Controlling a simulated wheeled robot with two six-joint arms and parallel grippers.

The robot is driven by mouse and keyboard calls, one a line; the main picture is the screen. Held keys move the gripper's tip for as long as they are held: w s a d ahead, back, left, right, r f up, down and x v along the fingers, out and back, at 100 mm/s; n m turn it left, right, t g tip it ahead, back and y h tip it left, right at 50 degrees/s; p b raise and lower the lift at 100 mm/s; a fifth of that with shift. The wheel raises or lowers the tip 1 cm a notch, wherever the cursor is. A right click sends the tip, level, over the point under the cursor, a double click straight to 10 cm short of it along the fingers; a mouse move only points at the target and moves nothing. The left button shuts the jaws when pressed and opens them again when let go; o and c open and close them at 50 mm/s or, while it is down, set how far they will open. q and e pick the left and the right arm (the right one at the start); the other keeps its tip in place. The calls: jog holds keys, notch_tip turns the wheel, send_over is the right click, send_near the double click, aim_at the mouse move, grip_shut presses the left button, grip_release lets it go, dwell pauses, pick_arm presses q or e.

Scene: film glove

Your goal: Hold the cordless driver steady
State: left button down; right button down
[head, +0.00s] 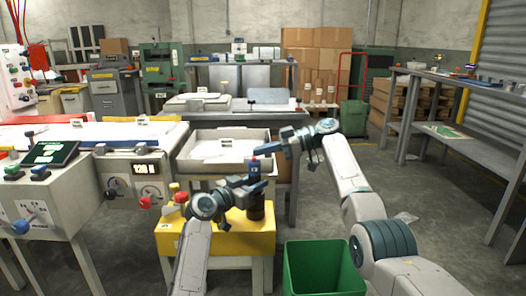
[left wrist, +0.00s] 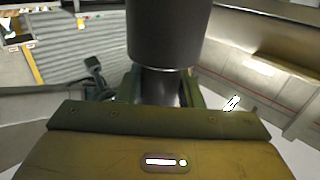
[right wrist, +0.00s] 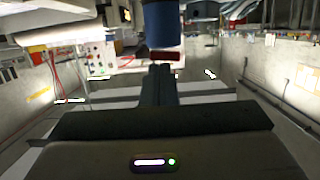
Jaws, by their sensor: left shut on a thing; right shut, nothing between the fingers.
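An upright dark cylinder with a blue upper part and a red tip (head: 255,166), which I take for the cordless driver, is at the yellow box (head: 185,238). My left gripper (head: 257,186) is shut on its middle. In the left wrist view the dark body (left wrist: 168,30) passes between the fingers (left wrist: 162,85). My right gripper (head: 262,152) is shut and empty close to the red tip. In the right wrist view its closed fingers (right wrist: 160,78) are close to the red end of the blue part (right wrist: 163,25). I cannot tell whether they touch it.
A pale tray (head: 225,148) stands behind the driver. A control cabinet (head: 50,200) with knobs and a gauge is at left. A green bin (head: 322,268) stands on the floor in front, right of the yellow box. Shelves (head: 440,110) line the right; the floor before them is mostly clear.

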jog(key=d+r, duration=0.6)
jog(key=d, duration=0.3)
jog(key=shift+w+d, duration=0.4)
jog(key=shift+w, duration=0.05)
jog(key=shift+r, duration=0.1)
pick_arm(q)
jog(key=c, duration=0.9)
grip_release()
jog(key=shift+s+a, duration=0.1)
